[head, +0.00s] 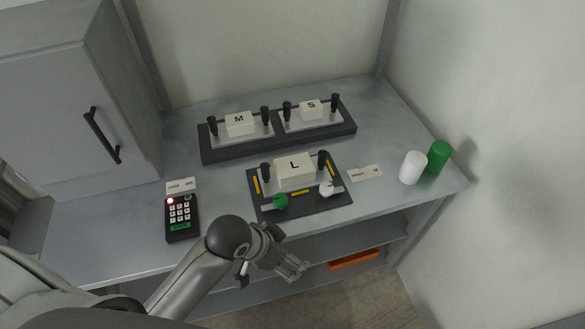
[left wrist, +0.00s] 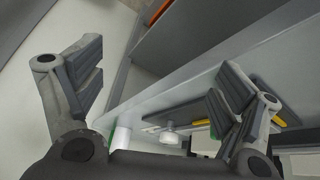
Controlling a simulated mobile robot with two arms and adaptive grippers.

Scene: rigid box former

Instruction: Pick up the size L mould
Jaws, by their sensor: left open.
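The size L mould (head: 294,171) is a white block marked L. It sits on a dark base plate (head: 322,202) on the grey table, between two black upright pegs, with yellow strips around it. A green knob (head: 281,201) and a white knob (head: 327,188) stand at the plate's front. My left gripper (head: 292,268) is open and empty, in front of the table's front edge, apart from the mould. In the left wrist view its two fingers (left wrist: 165,88) are spread wide, with the table edge and part of the plate behind them. My right gripper is not in view.
Moulds M (head: 240,123) and S (head: 311,109) sit on a dark rack (head: 283,143) behind. A keypad (head: 182,218) lies left; a white cylinder (head: 412,168) and a green cylinder (head: 438,156) stand right. A cabinet (head: 60,95) bounds the left. An orange item (head: 353,260) lies on the lower shelf.

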